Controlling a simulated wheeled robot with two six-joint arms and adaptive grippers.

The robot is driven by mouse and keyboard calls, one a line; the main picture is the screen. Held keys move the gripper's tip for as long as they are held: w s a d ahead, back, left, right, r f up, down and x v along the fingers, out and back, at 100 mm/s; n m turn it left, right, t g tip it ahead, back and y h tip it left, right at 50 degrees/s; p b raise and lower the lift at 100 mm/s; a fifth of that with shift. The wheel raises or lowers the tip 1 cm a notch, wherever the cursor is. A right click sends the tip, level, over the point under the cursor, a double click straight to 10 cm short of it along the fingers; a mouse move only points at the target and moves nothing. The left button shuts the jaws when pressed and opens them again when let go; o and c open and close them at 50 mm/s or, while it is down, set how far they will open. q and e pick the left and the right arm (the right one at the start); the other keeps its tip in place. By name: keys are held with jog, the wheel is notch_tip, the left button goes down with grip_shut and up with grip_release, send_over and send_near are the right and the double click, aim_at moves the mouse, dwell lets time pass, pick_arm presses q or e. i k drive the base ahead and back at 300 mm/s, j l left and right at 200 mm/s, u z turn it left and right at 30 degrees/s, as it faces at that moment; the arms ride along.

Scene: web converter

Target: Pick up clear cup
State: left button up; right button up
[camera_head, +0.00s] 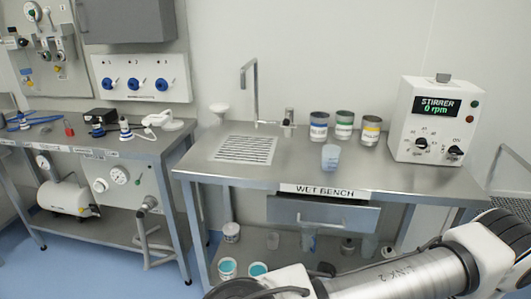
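A clear, slightly bluish cup (330,157) stands upright on the steel wet bench (290,174), in front of a row of labelled tins. Nothing is touching it that I can see. My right arm crosses the lower right of the head view, below and in front of the bench, but its gripper does not show. My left arm and gripper are not in view.
Three tins (319,126) stand behind the cup. A stirrer unit (433,120) is at the bench's right, a tap (254,90) and drain grate (246,149) at its left. A drawer (323,214) hangs below; several containers sit on the lower shelf.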

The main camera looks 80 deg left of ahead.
aim_at(331, 154)
jog(key=u, duration=2.1)
